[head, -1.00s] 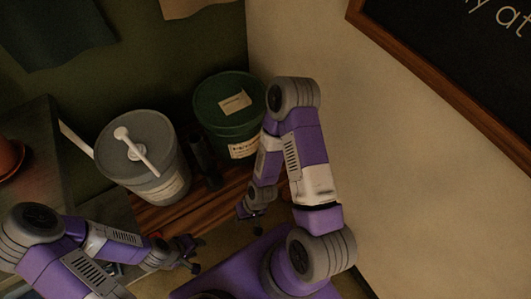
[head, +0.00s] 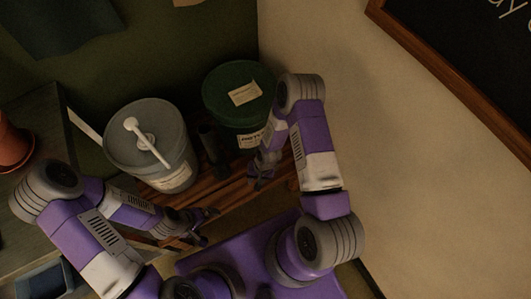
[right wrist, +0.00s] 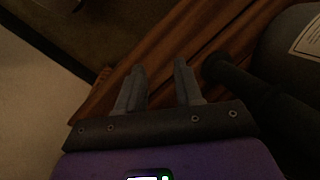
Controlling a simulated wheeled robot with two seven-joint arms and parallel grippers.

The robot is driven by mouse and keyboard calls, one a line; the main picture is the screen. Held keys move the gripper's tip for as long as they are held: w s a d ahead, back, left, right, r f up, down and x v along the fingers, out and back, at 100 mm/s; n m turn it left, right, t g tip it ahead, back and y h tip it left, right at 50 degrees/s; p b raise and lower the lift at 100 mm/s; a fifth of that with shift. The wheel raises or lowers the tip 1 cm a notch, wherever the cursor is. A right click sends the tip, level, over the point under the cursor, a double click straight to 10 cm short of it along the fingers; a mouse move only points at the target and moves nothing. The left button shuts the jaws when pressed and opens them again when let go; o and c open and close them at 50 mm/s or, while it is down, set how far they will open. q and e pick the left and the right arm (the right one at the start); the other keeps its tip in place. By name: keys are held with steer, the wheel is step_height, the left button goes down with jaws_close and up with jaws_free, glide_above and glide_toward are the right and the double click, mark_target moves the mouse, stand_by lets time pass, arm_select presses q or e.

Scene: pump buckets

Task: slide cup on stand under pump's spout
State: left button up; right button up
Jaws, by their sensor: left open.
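A grey bucket (head: 177,180) stands on a wooden bench with a white pump (head: 145,140) on its lid. The pump's spout points toward the lower right. A dark upright object (head: 209,143), which looks like the cup on its stand, is right of this bucket; its details are too dark to tell. My right gripper (head: 259,182) is to its right and apart from it. In the right wrist view the gripper (right wrist: 160,70) is open and empty, with a dark object (right wrist: 255,88) right of its fingers. My left gripper (head: 210,226) is open and empty, in front of the bench.
A green bucket (head: 238,108) with a paper on its lid stands behind the dark object. The wooden bench (head: 215,194) has bare boards at its front. A pale wall (head: 420,180) closes off the right. A terracotta pot (head: 14,145) is at far left.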

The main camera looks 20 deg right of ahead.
steer(key=w+d+f+m+h, duration=0.1)
steer(key=w+d, duration=0.2)
steer(key=w+d+f+m+h, duration=0.1)
steer(key=w+d, duration=0.2)
steer(key=w+d+f+h+p, duration=0.1)
steer(key=w+d, duration=0.2)
steer(key=w, duration=0.1)
steer(key=shift+w+f+m+g+h, duration=0.1)
steer(key=shift+f+m+g+h, duration=0.2)
steer(key=shift+f+m, duration=0.1)
steer(key=shift+f, duration=0.1)
step_height(320, 180, down, 7)
steer(key=shift+d+f+b, duration=0.1)
steer(key=shift+f+b, duration=0.1)
steer(key=shift+b, duration=0.8)
jaws_close()
